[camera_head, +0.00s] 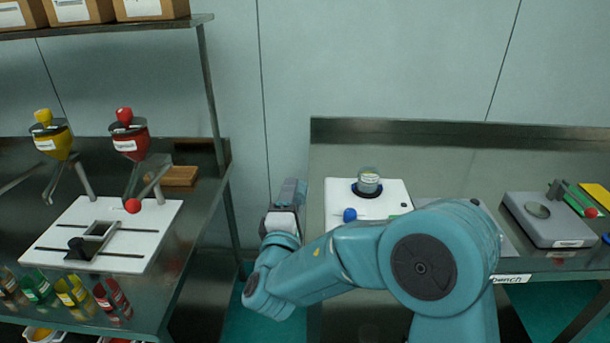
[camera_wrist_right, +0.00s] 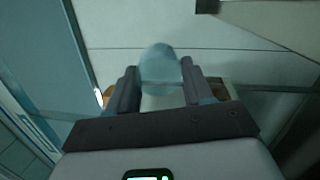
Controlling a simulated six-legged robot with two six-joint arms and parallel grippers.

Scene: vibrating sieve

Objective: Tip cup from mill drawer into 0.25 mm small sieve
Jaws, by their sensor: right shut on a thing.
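My right gripper (camera_head: 292,192) is at the left edge of the right bench, left of the white shaker base. In the right wrist view its jaws (camera_wrist_right: 160,90) are shut on a pale blue, see-through rounded thing, which looks like the cup (camera_wrist_right: 160,66). The cup's contents and opening cannot be made out. A small grey-green sieve (camera_head: 368,180) with a label stands upright in a dark blue ring on the white base (camera_head: 391,208). The gripper is apart from the sieve. My left gripper is not in view.
Behind the right bench is a raised steel edge (camera_head: 430,132). A grey device (camera_head: 548,225) stands to the right. The left bench holds a yellow funnel (camera_head: 54,142), a red funnel (camera_head: 131,140) and a white plate (camera_head: 150,215). A gap separates the benches. A shelf post (camera_head: 210,95) rises left.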

